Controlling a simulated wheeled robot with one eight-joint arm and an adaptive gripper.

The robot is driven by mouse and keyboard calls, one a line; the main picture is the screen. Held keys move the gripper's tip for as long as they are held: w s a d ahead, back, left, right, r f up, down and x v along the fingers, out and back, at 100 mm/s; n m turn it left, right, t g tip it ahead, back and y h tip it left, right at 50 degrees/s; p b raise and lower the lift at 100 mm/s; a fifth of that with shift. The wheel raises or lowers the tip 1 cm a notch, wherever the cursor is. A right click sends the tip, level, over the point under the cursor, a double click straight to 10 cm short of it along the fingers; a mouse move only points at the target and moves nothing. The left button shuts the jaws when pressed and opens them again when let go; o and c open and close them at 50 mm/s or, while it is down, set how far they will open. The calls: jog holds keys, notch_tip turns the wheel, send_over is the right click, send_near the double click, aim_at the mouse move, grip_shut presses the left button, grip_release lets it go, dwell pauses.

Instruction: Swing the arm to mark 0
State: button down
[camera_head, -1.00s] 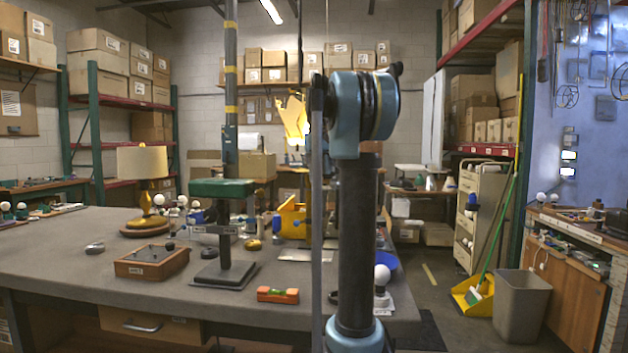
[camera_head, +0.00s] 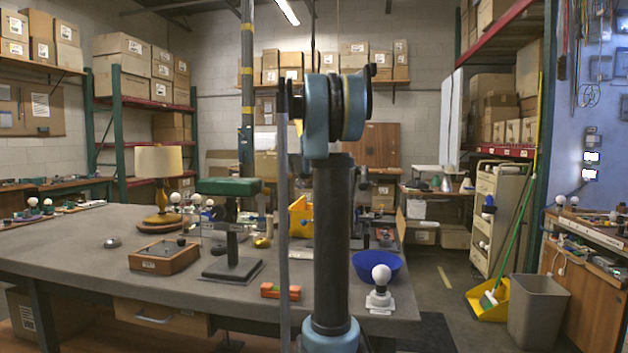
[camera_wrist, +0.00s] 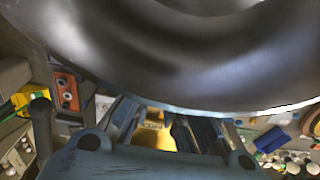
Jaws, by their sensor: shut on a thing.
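My gripper (camera_wrist: 160,127) shows in the wrist view, its blue-grey fingers reaching up to a large dark glossy curved part (camera_wrist: 180,60). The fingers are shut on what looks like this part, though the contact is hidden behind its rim. The part fills the top of the wrist view. In the head view my own upright arm hides the gripper and what it holds. I cannot make out a swinging arm, a scale or a mark 0 in either view.
The grey bench (camera_head: 75,245) bears a cream-shaded lamp (camera_head: 158,170), a wooden box (camera_head: 165,257), a green-topped stand (camera_head: 228,187), an orange block (camera_head: 280,291), a blue bowl (camera_head: 375,268) and a white bulb (camera_head: 381,275). A grey bin (camera_head: 537,310) stands on the floor at right.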

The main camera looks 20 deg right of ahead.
jog(key=shift+a, duration=0.1)
jog(key=c, duration=1.6)
grip_release()
jog(key=shift+r, duration=0.1)
notch_tip(320, 180, up, 12)
